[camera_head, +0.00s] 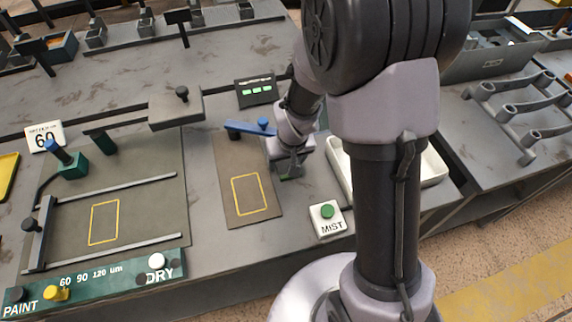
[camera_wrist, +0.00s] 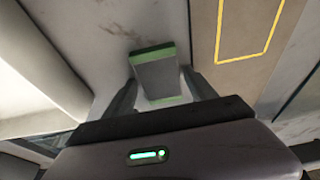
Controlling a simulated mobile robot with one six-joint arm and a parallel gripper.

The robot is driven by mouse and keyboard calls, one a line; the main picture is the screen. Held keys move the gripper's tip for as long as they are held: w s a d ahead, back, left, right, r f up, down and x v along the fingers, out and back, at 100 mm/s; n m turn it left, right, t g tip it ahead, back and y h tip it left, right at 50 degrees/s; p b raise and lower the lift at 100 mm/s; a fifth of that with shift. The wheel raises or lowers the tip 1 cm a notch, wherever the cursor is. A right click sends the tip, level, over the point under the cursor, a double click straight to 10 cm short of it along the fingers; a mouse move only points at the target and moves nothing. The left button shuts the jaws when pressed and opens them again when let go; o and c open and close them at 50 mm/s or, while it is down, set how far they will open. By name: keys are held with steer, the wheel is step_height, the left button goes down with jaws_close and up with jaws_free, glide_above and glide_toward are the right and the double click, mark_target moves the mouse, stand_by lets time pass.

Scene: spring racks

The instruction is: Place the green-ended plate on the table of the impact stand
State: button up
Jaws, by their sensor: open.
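The green-ended plate (camera_wrist: 155,74) is a small grey plate with a green band at each end. In the wrist view it lies between the two fingers of my gripper (camera_wrist: 160,90), which is open, with narrow gaps beside the plate. In the head view my gripper (camera_head: 291,166) is low over the bench, just right of a brown board with a yellow outline. Only a sliver of green (camera_head: 290,177) shows under it there; my arm hides the rest. I cannot tell for sure which fixture is the impact stand.
The brown board (camera_head: 242,213) has a blue lever (camera_head: 250,128) at its back. A MIST button box (camera_head: 327,217) stands in front of my gripper. A white tray (camera_head: 434,166) lies right, partly behind my arm. The paint station (camera_head: 110,215) fills the left.

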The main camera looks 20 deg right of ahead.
jaws_close()
steer(key=shift+r, duration=0.1)
steer(key=shift+r, duration=0.1)
